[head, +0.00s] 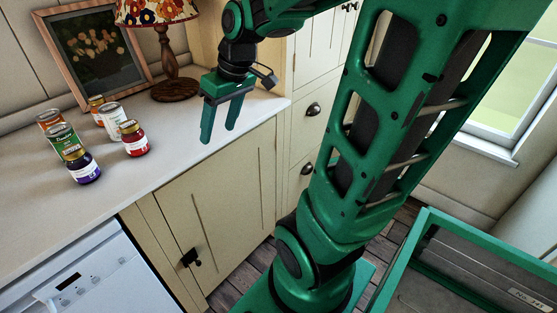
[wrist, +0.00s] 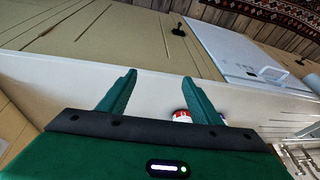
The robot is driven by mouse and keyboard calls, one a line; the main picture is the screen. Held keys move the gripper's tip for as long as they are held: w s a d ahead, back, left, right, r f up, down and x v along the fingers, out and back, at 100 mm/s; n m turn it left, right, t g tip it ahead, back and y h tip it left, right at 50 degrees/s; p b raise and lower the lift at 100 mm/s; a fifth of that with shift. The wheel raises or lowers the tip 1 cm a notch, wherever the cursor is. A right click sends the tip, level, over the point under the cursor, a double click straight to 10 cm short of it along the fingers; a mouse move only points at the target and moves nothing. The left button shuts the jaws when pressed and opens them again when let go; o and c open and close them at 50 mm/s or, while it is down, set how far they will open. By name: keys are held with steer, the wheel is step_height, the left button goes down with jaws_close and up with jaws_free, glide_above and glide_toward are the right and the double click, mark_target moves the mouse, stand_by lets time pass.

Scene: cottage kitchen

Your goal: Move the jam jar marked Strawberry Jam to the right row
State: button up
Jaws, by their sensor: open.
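Several jars and cans stand in two rows on the counter in the head view. The left row has an orange-topped jar (head: 48,119) at the back, a green can (head: 66,144) and a dark purple jar (head: 85,170) at the front. The right row has a small orange jar (head: 96,102), a pale can (head: 113,122) and a red jar (head: 134,142) at the front. Labels are too small to read, so I cannot tell which is Strawberry Jam. My gripper (head: 219,132) is open and empty, right of the jars. A red-and-white object (wrist: 181,116) shows partly behind one finger in the wrist view.
A lamp (head: 175,88) with a floral shade and a framed flower picture (head: 92,60) stand behind the jars. A white dishwasher (head: 75,275) is below.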

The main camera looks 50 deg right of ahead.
steer(key=s+d+f+m+g, duration=0.1)
steer(key=s+m, duration=0.1)
steer(key=s, duration=0.4)
steer(key=s+d+f+m+g+h, duration=0.1)
steer(key=s+f+m, duration=0.1)
steer(key=s, duration=0.4)
steer(key=s+d+f+m+g, duration=0.1)
steer(key=s+m, duration=0.2)
steer(key=s, duration=0.3)
steer(key=shift+d+f+g, duration=0.15)
steer(key=shift+d+g, duration=0.05)
steer(key=shift+g, duration=0.1)
steer(key=shift+w+f+h, duration=0.25)
steer(key=shift+w+h, duration=0.05)
steer(key=shift+w, duration=0.25)
